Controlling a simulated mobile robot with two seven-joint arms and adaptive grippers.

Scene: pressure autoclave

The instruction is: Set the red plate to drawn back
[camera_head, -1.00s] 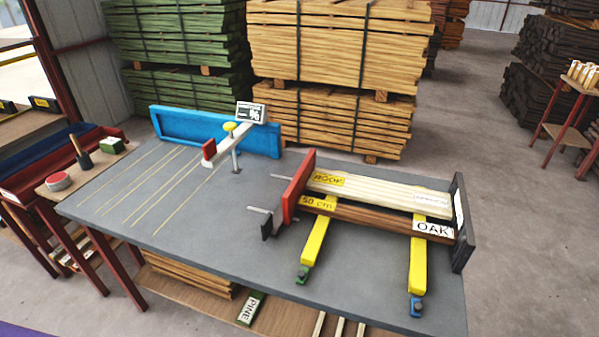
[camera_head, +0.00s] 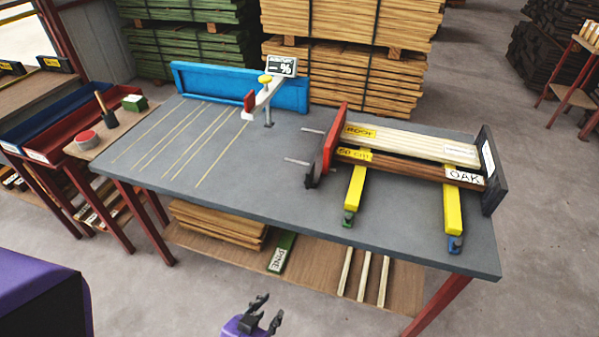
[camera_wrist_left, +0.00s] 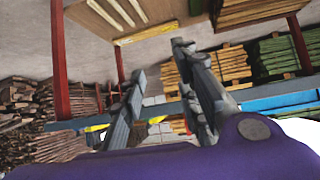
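The red plate (camera_head: 333,138) stands upright on the grey bench top, across the left ends of the pale and dark boards. It appears to be against or very near those ends; I cannot tell whether it touches. Two thin metal rods stick out from its left side, and a black part (camera_head: 312,174) sits at its near lower edge. My left gripper (camera_head: 270,308) is low in front of the bench, well apart from the plate. It is empty, with its two dark fingers spread, as the left wrist view (camera_wrist_left: 160,65) also shows. My right gripper is out of view.
A black end plate (camera_head: 489,170) stands at the right end of the boards. Two yellow bars (camera_head: 355,190) lie under them. A blue fence (camera_head: 240,88) with a percent sign stands at the back. The bench's front left is clear. A lower shelf (camera_head: 320,268) holds wood.

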